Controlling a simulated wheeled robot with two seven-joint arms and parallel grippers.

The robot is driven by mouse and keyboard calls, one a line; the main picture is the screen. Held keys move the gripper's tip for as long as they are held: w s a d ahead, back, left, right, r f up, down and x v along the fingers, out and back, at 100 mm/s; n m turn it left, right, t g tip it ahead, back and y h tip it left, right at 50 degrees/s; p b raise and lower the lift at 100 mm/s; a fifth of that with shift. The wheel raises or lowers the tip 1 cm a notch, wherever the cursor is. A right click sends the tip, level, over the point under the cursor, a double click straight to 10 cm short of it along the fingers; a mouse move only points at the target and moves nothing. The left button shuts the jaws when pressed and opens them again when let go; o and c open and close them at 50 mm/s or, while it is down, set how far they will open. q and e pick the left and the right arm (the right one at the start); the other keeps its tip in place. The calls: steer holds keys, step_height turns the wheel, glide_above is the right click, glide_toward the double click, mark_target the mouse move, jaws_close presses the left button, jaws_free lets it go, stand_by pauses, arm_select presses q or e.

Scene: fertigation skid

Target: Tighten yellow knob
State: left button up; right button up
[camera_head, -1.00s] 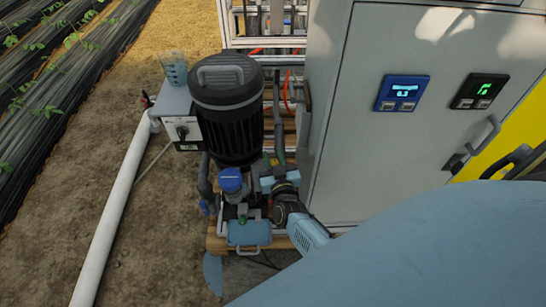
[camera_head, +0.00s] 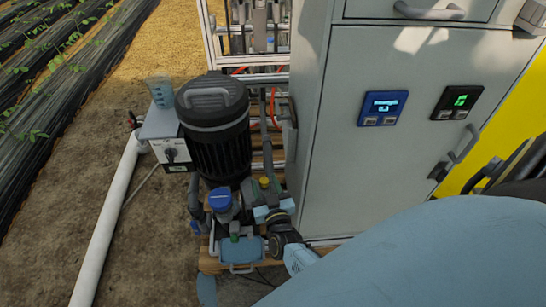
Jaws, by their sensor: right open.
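The small yellow knob (camera_head: 265,181) shows in the head view, low beside the black-lidded tank, among dark and grey fittings. My right gripper (camera_head: 263,191) reaches in from the lower right, with its light-blue body just below the knob. Its dark fingers stand apart close to the knob, and it is open. I cannot tell whether the fingers touch the knob.
A black tank (camera_head: 219,150) stands behind the fittings, with a blue cap (camera_head: 220,201) in front. A large grey cabinet (camera_head: 335,190) stands close on the right. A white pipe (camera_head: 105,230) runs along bare ground on the left.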

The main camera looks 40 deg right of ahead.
arm_select(q)
step_height(320, 180, down, 5)
steer(key=s+a+p, duration=0.1)
steer(key=s+a, duration=0.1)
steer(key=shift+s+a+p, duration=0.2)
steer(key=shift+s+p, duration=0.2)
arm_select(e)
steer(key=v, duration=0.9)
steer(key=shift+s, duration=0.25)
steer(key=shift+a, duration=0.15)
arm_select(q)
steer(key=shift+r, duration=0.1)
arm_select(e)
steer(key=shift+r, duration=0.1)
